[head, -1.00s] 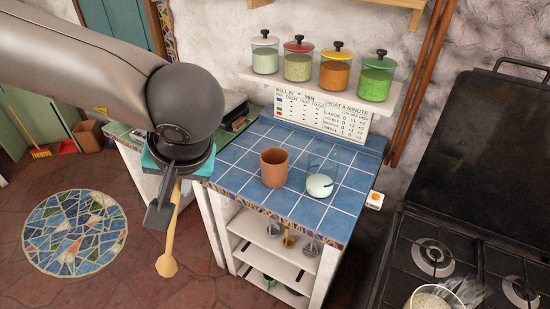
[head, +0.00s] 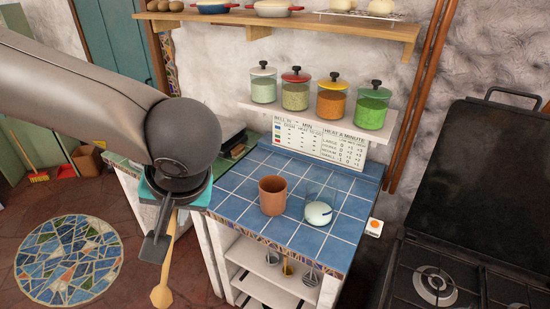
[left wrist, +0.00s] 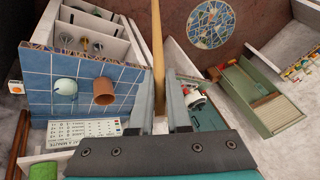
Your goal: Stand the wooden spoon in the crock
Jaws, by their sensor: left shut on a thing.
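The terracotta crock (head: 272,197) stands upright on the blue-tiled counter, and it also shows in the left wrist view (left wrist: 104,91). My left gripper (head: 156,246) is left of the counter, apart from the crock. It is shut on the wooden spoon (head: 162,292), which hangs with its broad end down beside the counter's front left side. In the left wrist view the spoon's pale shaft (left wrist: 158,50) runs up from between the fingers. The gripper hides part of the handle in the head view. My right gripper is not in view.
A glass vessel with white contents (head: 318,213) stands just right of the crock. Lidded jars (head: 296,96) line a shelf (head: 312,115) behind. The black stove (head: 450,255) is at the right. The counter (head: 238,187) left of the crock is clear.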

